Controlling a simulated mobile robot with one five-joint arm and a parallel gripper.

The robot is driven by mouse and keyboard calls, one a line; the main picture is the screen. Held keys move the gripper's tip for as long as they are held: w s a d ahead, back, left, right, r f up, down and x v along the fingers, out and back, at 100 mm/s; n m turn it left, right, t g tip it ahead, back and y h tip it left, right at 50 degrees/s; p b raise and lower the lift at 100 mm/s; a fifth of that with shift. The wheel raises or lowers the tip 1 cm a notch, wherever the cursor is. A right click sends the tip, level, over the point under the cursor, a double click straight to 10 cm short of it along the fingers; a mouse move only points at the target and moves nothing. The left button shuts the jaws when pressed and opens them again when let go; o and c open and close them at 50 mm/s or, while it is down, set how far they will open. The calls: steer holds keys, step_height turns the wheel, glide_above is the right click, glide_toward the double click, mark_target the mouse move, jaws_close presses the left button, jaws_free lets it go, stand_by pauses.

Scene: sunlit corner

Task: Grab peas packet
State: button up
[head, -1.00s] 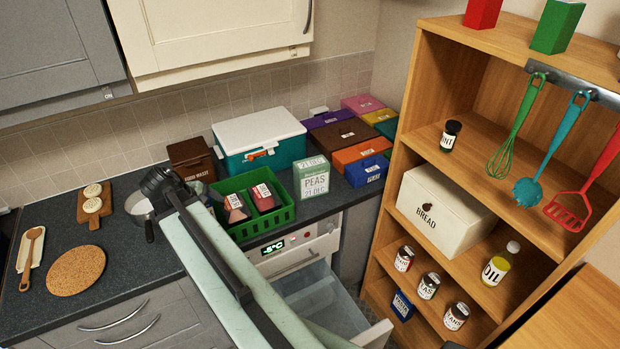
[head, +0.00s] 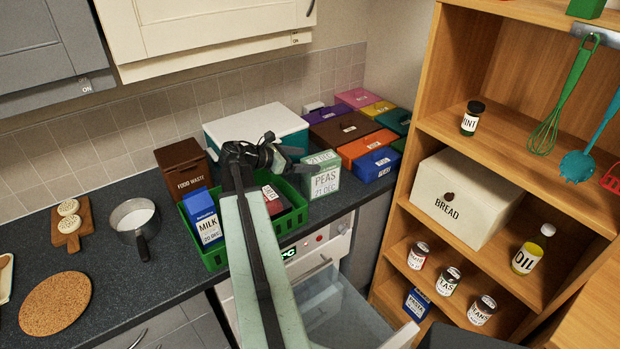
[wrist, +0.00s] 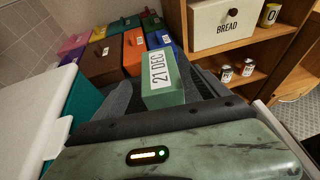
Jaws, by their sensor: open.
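The peas packet (head: 324,182), a pale green and white box dated 21 DEC, stands upright on the dark counter just right of the green crate. My gripper (head: 283,158) is at its left side at about the height of its top, reaching over the crate. In the wrist view the packet (wrist: 162,80) shows ahead in the middle, its top and date label visible. The dark open fingers lie to its left and right. I cannot tell whether either finger touches it.
The green crate (head: 215,258) holds a blue milk carton (head: 203,216) and a red carton (head: 272,198). A teal cooler with a white lid (head: 255,125) stands behind. Coloured boxes (head: 345,129) fill the corner behind the packet. An open drawer (head: 345,320) juts out below.

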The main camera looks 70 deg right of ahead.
mark_target(316, 160)
steer(key=shift+b+x, duration=0.5)
steer(key=shift+x, duration=0.65)
steer(key=b+x, duration=0.2)
steer(key=x, duration=0.2)
steer(key=shift+d+f, duration=0.1)
steer(key=shift+f, duration=0.25)
steer(key=shift+s+d, duration=0.2)
steer(key=shift+s, duration=0.05)
jaws_close()
